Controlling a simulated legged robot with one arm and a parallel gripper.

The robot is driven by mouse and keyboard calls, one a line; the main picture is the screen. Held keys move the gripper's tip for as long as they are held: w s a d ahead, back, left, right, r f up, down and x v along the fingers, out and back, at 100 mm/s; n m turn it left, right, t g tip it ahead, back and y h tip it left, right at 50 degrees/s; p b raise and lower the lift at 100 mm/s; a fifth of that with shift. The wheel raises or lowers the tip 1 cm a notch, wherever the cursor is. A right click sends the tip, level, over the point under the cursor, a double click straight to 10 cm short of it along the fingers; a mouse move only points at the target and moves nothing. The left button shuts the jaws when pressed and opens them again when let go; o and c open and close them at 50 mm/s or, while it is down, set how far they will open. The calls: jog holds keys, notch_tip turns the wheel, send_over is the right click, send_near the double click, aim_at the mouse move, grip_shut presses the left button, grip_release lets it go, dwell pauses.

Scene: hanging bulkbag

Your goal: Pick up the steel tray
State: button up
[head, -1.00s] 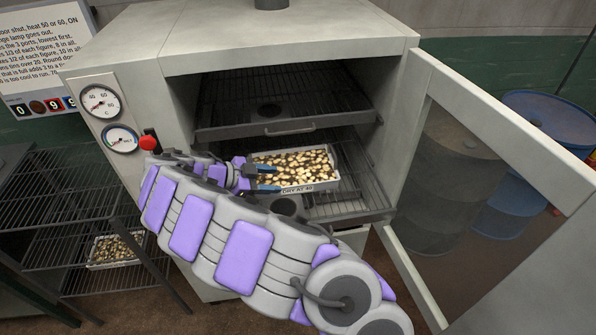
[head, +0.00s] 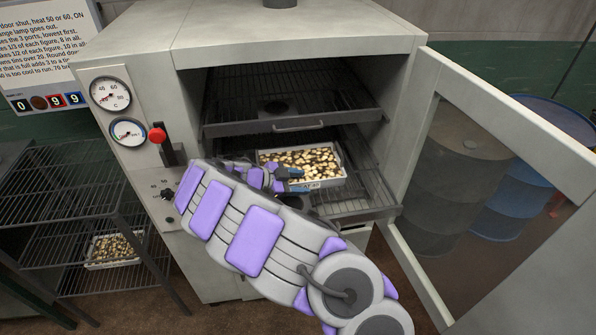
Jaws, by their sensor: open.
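The steel tray (head: 334,181) sits on the lower pulled-out rack inside the open oven. It is full of pale and brown pieces, and its front carries a label that my gripper partly covers. My gripper (head: 300,180) is at the tray's front left, with its blue-tipped fingers apart. The fingertips are at or very near the tray's front wall; I cannot tell whether they touch it. My arm reaches across the front of the oven from the lower right.
The oven door (head: 490,150) stands open on the right, with a blue barrel (head: 535,185) behind it. An upper rack (head: 290,110) hangs above the tray. A wire shelf (head: 65,205) at left holds another filled tray (head: 113,250). A red-knobbed lever (head: 158,135) is on the oven front.

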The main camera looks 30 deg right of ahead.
jog(key=shift+a, duration=0.3)
jog(key=d, duration=0.2)
jog(key=shift+s+d+f, duration=0.1)
jog(key=shift+d+f, duration=0.05)
jog(key=shift+d, duration=0.15)
jog(key=c, duration=0.4)
jog(key=shift+d, duration=0.1)
jog(key=shift+c, duration=1.5)
jog(key=shift+a, duration=0.65)
grip_shut()
jog(key=shift+a, duration=0.35)
jog(key=shift+d, duration=0.1)
